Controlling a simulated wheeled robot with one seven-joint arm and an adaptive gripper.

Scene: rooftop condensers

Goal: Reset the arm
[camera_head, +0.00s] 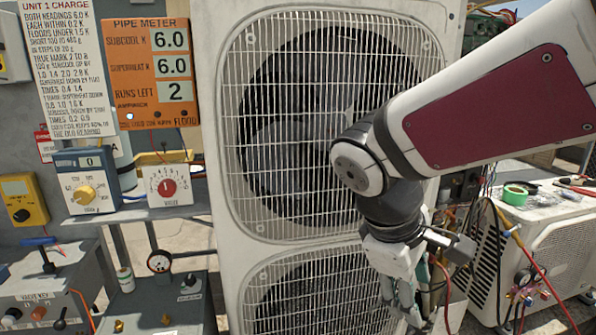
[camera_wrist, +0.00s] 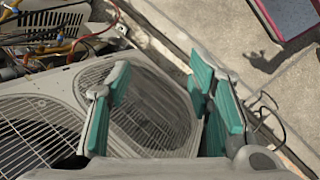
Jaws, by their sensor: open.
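My gripper (camera_head: 402,290) hangs down in front of the tall white condenser (camera_head: 228,140), at the right of its lower fan grille, in the head view. The wrist view shows its teal-padded fingers (camera_wrist: 165,100) spread wide apart with nothing between them. The gripper is open and empty. My arm comes in from the upper right and bends down at the elbow, hiding part of the condenser's right side. Beyond the fingers in the wrist view lies a white unit with a round fan grille (camera_wrist: 150,110).
An orange pipe meter (camera_head: 155,90) reads 6.0, 6.0 and 2. A blue dial box (camera_head: 88,180) and a white dial box (camera_head: 168,185) stand on a shelf at left. A lower condenser (camera_head: 570,245) at right carries green tape (camera_head: 515,195) and tools. Hoses and a gauge hang beside it.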

